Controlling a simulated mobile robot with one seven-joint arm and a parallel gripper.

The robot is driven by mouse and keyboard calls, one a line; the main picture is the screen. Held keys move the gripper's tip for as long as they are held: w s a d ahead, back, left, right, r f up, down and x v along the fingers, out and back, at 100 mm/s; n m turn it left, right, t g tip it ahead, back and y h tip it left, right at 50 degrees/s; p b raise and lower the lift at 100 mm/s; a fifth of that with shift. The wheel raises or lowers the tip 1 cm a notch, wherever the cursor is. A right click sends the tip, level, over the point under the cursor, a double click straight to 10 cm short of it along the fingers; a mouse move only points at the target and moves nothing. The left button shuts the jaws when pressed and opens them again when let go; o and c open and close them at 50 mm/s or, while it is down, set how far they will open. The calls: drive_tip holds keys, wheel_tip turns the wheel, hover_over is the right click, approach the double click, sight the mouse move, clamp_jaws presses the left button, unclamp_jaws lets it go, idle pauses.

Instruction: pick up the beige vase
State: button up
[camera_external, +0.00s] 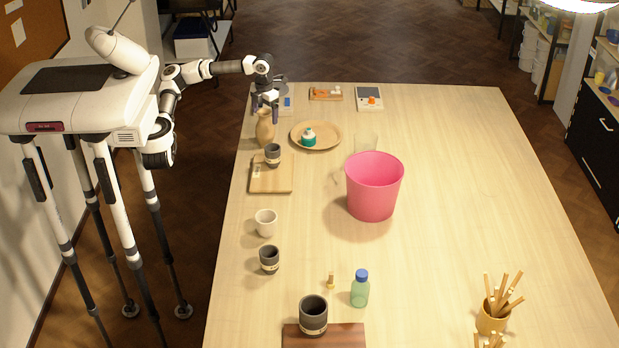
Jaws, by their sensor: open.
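The beige vase (264,130) stands upright near the left edge of the table (440,240), towards the far end. My arm reaches over the table's left edge from the left. My gripper (264,104) is open and points down, right over the vase's mouth. Its dark fingertips are at about the height of the vase's rim; I cannot tell whether they touch it or are around it. The top of the vase is partly hidden by the fingers.
In front, a dark cup (272,154) stands on a wooden board (270,183). A scale (287,104) lies just behind. A pink bucket (373,190) stands mid-table; the right side is largely clear.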

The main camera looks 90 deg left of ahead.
sight(264, 122)
drive_tip(key=f+b, duration=0.2)
drive_tip(key=f, duration=0.3)
drive_tip(key=shift+s, duration=0.2)
drive_tip(key=shift+r, duration=0.1)
drive_tip(key=c, duration=1.4)
